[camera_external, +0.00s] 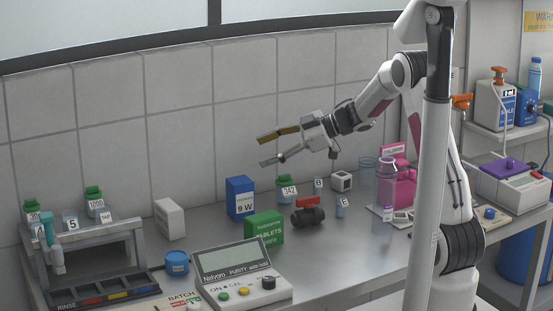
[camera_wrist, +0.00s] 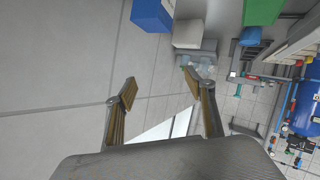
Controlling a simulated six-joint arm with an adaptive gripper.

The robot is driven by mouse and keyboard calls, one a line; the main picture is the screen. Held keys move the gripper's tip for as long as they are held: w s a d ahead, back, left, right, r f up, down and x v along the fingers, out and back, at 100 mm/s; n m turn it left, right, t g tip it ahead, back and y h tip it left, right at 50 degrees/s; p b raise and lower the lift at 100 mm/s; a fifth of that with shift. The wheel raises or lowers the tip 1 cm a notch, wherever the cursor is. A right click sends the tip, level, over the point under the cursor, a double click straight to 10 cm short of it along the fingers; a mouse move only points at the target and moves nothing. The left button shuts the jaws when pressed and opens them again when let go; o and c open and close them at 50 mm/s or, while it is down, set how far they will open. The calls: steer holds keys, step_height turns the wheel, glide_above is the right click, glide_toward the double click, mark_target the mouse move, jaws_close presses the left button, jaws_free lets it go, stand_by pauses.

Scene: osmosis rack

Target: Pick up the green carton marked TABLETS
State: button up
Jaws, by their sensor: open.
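The green carton marked TABLETS (camera_external: 264,229) stands upright on the grey bench, behind the purity meter and right of centre-left. In the wrist view, a green block at the top edge (camera_wrist: 262,11) looks like the same carton, cut off by the frame. My gripper (camera_external: 264,151) is open and empty, in the air well above the bench, pointing left, above and behind the carton. Its two spread fingers also show in the wrist view (camera_wrist: 161,82), with nothing between them. The carton is not touched by my gripper.
A blue carton (camera_external: 240,198) stands behind left of the green one. A red-handled valve (camera_external: 308,211) and a green-capped jar (camera_external: 286,190) stand to its right. The purity meter (camera_external: 240,279) is close in front. A white block (camera_external: 169,219) and a blue jar (camera_external: 176,262) stand left.

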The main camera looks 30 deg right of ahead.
mark_target(267, 215)
steer(key=s+f+n+g, duration=0.1)
steer(key=s+f+g, duration=0.2)
steer(key=f, duration=0.1)
steer(key=s+f+n+g+y, duration=0.1)
steer(key=s+f+g, duration=0.1)
steer(key=s+f, duration=0.1)
steer(key=s+f+n+g+y, duration=0.1)
steer(key=s+f+g, duration=0.2)
steer(key=s+f, duration=0.1)
steer(key=shift+a+f+g, duration=0.3)
steer(key=shift+a+f, duration=0.1)
steer(key=shift+x, duration=1.3)
